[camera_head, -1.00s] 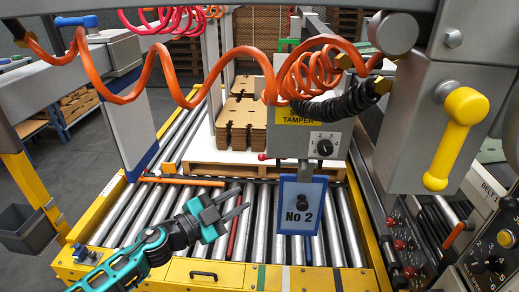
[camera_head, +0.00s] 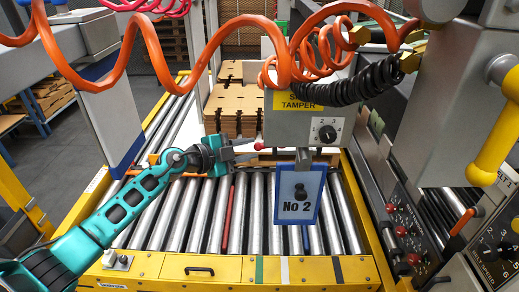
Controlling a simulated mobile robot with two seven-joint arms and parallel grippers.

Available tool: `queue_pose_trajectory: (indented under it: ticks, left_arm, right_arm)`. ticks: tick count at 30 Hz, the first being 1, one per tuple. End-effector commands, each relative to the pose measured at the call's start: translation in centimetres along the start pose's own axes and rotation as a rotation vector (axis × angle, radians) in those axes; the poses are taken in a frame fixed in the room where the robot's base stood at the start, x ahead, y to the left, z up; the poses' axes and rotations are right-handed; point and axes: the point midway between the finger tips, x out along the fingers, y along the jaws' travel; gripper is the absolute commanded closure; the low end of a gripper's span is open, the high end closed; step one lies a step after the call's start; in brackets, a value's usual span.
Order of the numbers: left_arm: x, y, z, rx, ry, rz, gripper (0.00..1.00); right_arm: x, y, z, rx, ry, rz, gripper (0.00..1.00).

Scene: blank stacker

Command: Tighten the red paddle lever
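A small red knob (camera_head: 258,146), which looks like the red paddle lever's end, sticks out at the left lower side of the grey tamper box (camera_head: 305,130). Its shape is too small to make out fully. My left gripper (camera_head: 250,149) is just left of it, at the end of my teal arm. Its two grey fingers are apart and point right, with the red knob close to their tips. I cannot tell whether they touch it. My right gripper is not in view.
A blue-framed "No 2" plate (camera_head: 301,195) hangs below the box. Orange coiled hose (camera_head: 285,60) and a black hose (camera_head: 350,92) hang in front. Brown stacked blanks (camera_head: 233,105) stand behind. A yellow handle (camera_head: 494,135) and control panel (camera_head: 405,225) are at right. Rollers (camera_head: 255,215) lie below.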

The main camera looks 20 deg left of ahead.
Motion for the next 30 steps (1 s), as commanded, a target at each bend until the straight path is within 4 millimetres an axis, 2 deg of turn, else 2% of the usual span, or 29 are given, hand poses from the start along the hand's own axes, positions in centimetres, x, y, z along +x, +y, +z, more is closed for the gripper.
queue_pose_trajectory:
  ticks: [1, 3, 9, 20, 30]
  left_arm:
    - [1.2, 0.1, 0.1, -0.002, 0.002, -0.004, 0.7]
    - [2.3, 0.1, 0.1, 0.0, 0.002, -0.002, 0.7]
    - [4.3, 0.1, 0.1, 0.0, -0.001, -0.002, 0.7]
    - [4.6, 0.0, 0.0, 0.001, 0.0, -0.001, 0.7]
    - [4.6, 0.0, 0.0, 0.001, 0.0, -0.001, 1.0]
  right_arm:
    - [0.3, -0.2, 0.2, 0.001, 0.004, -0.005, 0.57]
    - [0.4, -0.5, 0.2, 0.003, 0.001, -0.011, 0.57]
    - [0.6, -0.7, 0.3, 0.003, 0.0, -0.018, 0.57]
    - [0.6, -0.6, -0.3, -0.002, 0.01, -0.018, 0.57]
    - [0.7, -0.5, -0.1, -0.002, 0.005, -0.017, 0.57]
